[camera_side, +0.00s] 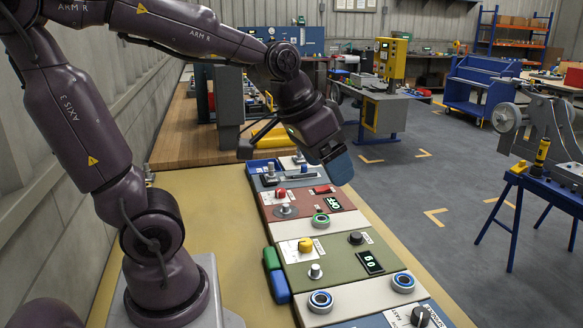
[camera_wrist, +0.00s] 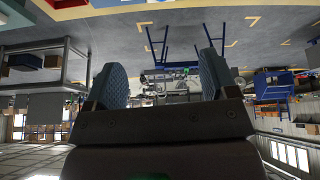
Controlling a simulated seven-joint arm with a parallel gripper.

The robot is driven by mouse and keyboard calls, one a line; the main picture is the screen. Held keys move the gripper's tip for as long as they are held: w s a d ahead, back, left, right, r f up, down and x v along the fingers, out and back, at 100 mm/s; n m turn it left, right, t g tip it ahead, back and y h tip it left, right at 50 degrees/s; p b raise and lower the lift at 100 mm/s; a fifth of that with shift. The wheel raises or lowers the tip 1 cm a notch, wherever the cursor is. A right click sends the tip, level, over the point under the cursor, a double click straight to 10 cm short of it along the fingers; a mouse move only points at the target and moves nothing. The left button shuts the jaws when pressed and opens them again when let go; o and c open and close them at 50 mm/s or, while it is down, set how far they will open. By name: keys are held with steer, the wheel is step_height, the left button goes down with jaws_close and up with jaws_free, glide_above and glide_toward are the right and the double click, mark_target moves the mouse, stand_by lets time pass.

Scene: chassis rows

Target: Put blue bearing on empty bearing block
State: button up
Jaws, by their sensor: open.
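Two ring-shaped bearings with blue rims sit on a pale strip (camera_side: 362,294) of the chassis row in the side view. One blue bearing (camera_side: 320,301) is at the strip's left end and the other blue bearing (camera_side: 403,282) at its right end. A green-rimmed bearing (camera_side: 321,220) sits on a pale strip farther back. I cannot tell which spot is the empty bearing block. My gripper (camera_side: 338,168) is above the far end of the row, away from the blue bearings. In the wrist view my gripper (camera_wrist: 162,72) has its blue fingers wide apart with nothing between them.
The row carries knobs and switches, including a yellow knob (camera_side: 305,244), a black knob (camera_side: 356,238) and a display panel (camera_side: 370,262). A green block (camera_side: 271,258) and a blue block (camera_side: 279,287) lie along its left edge. The tan tabletop (camera_side: 215,225) left of it is mostly clear.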

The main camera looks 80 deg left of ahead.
steer(key=s+d+r+m, duration=0.1)
steer(key=s+d, duration=0.3)
steer(key=s, duration=0.3)
steer(key=shift+w+r, duration=0.1)
steer(key=shift+r, duration=0.05)
stand_by(0.8)
